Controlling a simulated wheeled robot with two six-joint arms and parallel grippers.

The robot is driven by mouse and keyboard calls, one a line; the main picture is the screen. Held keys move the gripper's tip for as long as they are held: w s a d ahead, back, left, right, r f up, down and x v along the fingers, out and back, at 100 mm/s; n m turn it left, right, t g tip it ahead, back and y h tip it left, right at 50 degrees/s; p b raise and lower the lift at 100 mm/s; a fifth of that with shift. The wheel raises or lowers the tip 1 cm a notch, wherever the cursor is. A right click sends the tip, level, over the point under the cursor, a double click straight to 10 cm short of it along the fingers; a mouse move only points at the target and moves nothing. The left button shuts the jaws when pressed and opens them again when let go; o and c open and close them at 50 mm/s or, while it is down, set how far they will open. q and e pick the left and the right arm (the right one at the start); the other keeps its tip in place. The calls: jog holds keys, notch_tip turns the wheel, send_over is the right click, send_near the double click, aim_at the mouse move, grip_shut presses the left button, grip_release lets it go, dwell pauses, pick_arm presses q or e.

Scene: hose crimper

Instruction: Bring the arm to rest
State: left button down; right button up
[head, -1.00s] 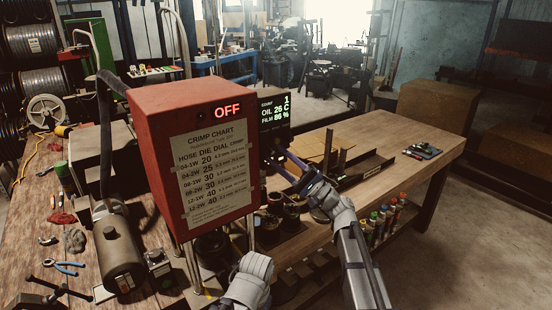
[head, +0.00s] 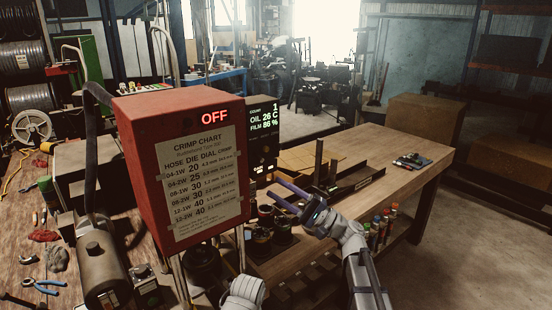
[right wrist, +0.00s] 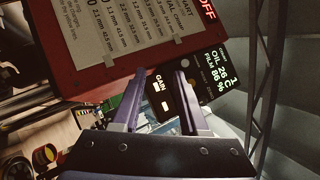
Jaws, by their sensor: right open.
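My right arm reaches up from the bottom right in the head view. Its gripper (head: 273,190) is open and empty, with its two purple fingers pointing left, just right of the red crimper (head: 190,165). The fingers are in front of and above dark round dies on the bench. In the right wrist view the open fingers (right wrist: 160,74) point toward the crimper's black display panel (right wrist: 205,80), with nothing between them. The crimper reads OFF and bears a crimp chart. My left gripper is not in view.
The wooden bench (head: 395,165) has clear room at its right. Dark round dies (head: 262,236) and a dark angled rail (head: 345,188) lie near my right gripper. Spray cans (head: 380,230) stand below the bench edge. Pliers (head: 42,286) and a grey cylinder (head: 103,265) lie at left.

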jog(key=s+a+f+n+g+h, duration=0.25)
jog(key=s+f+h, duration=0.2)
jog(key=f, duration=0.55)
jog(key=s+a+f+n+g+h, duration=0.25)
jog(key=s+f+h, duration=0.2)
jog(key=f, duration=0.55)
jog(key=s+d+f+n+g+h, duration=0.1)
jog(key=s+d+f+h, duration=0.45)
jog(key=d, duration=0.25)
jog(key=s+d+f+n+g+h, duration=0.1)
jog(key=s+d+f+h, duration=0.3)
jog(key=d+f+h, duration=0.4)
jog(key=s+a+n+g+b, duration=0.1)
jog(key=s+a+n, duration=0.3)
jog(key=a, duration=0.5)
jog(key=shift+s+a+f+h+b, duration=0.15)
jog(key=shift+s+a+h+b, duration=0.25)
jog(key=shift+s, duration=0.25)
